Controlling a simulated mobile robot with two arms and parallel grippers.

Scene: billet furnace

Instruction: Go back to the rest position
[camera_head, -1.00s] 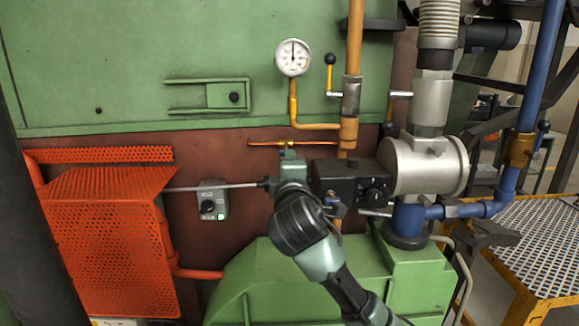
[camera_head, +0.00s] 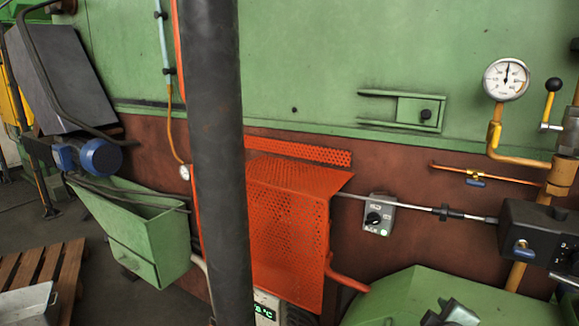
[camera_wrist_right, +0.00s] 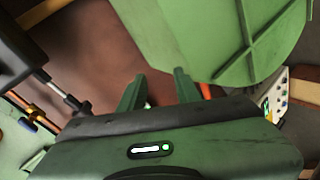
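My right gripper (camera_wrist_right: 158,88) shows in the right wrist view with its two green fingers apart and nothing between them. In the head view only a small part of my right gripper (camera_head: 452,314) shows at the bottom edge, in front of the green housing (camera_head: 395,300). It is below the grey switch box (camera_head: 379,216) and apart from it. My left gripper is not in view.
A thick dark post (camera_head: 215,160) stands in front of the orange perforated guard (camera_head: 290,215). A black control box (camera_head: 535,232), gauge (camera_head: 506,79) and yellow pipe (camera_head: 495,140) are at right. A green bin (camera_head: 145,235) and wooden pallet (camera_head: 40,265) are at left.

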